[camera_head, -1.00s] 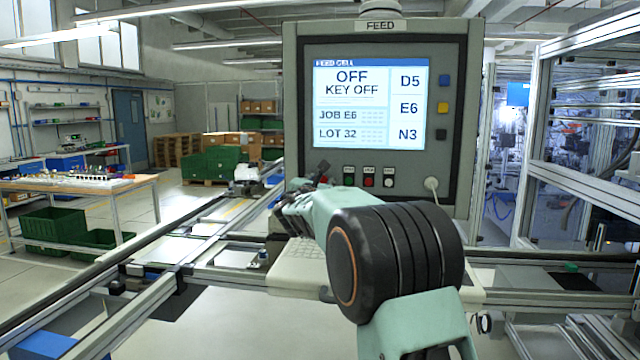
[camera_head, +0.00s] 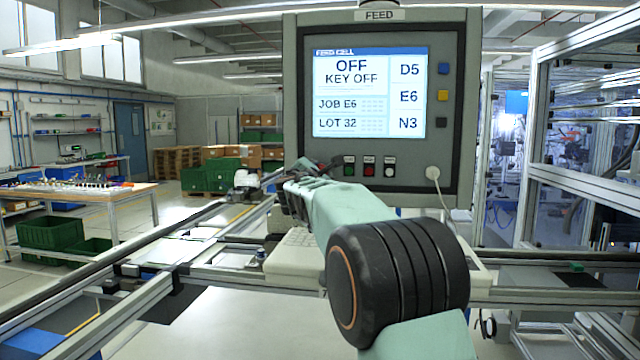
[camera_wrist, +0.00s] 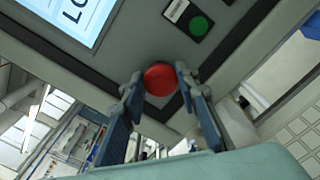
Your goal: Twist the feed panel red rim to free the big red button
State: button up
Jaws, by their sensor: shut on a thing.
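The feed panel (camera_head: 292,110) stands upright in front of me; its screen (camera_head: 370,92) reads OFF, KEY OFF. In the wrist view the big red button (camera_wrist: 160,79) is round and sits low on the grey panel face, near its dark edge. My gripper (camera_wrist: 158,88) has one finger on each side of the button, shut on its red rim. The fingers hide the rim's sides, so I cannot tell how far it is turned. In the head view my gripper (camera_head: 308,168) is at the panel's lower left, and my arm hides the button.
A green button (camera_head: 349,170), a red one (camera_head: 369,170) and a white one (camera_head: 389,171) sit right of my gripper. A cable plug (camera_head: 432,174) is further right. A pale keyboard shelf (camera_head: 292,262) lies below my arm. Rails (camera_head: 120,285) run at the left.

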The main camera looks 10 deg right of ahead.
jog(key=shift+m+b, duration=0.55)
jog(key=shift+m, duration=0.05)
jog(key=o, duration=1.2)
jog(key=v, duration=1.2)
